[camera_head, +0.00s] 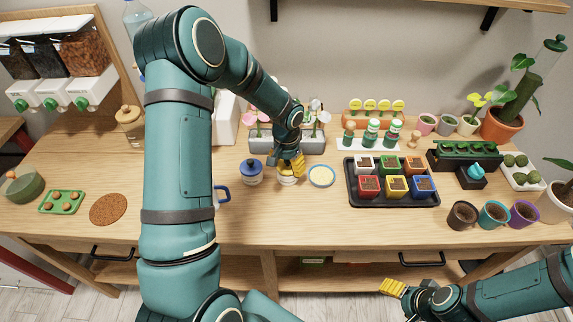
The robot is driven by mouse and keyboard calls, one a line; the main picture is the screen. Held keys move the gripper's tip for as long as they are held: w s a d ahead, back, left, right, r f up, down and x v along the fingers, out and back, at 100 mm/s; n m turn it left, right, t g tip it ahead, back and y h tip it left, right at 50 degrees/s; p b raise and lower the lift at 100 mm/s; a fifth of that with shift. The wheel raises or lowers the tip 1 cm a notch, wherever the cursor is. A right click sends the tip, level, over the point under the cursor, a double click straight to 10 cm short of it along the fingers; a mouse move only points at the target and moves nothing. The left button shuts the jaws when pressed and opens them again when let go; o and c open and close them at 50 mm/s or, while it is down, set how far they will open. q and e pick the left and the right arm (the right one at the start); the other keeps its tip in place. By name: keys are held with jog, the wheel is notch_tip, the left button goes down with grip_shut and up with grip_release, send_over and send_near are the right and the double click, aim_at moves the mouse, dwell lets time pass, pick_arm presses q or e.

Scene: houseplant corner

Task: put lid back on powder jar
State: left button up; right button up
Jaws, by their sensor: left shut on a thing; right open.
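My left gripper (292,165) reaches down over the middle of the table, its yellow fingers shut on a small pale thing. A small white jar (287,180) shows right under the fingers; they hide much of it, and I cannot tell whether the held thing is its lid or the jar top. A similar white jar with a blue lid (251,167) stands just left of it. My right gripper (393,287) is open and empty, low in front of the table's front edge.
A black tray (434,203) with several coloured pots stands right of the dish. A blue-handled mug (222,194) is partly hidden behind my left arm. A cork mat (108,209) lies at left. The table front (300,222) is clear.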

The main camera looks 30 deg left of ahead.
dwell(0.6)
dwell(0.3)
pick_arm(q)
jog(key=o, duration=0.9)
jog(key=shift+r, duration=0.1)
jog(key=shift+r+p, duration=2.15)
jog(key=shift+r, duration=1.3)
grip_shut()
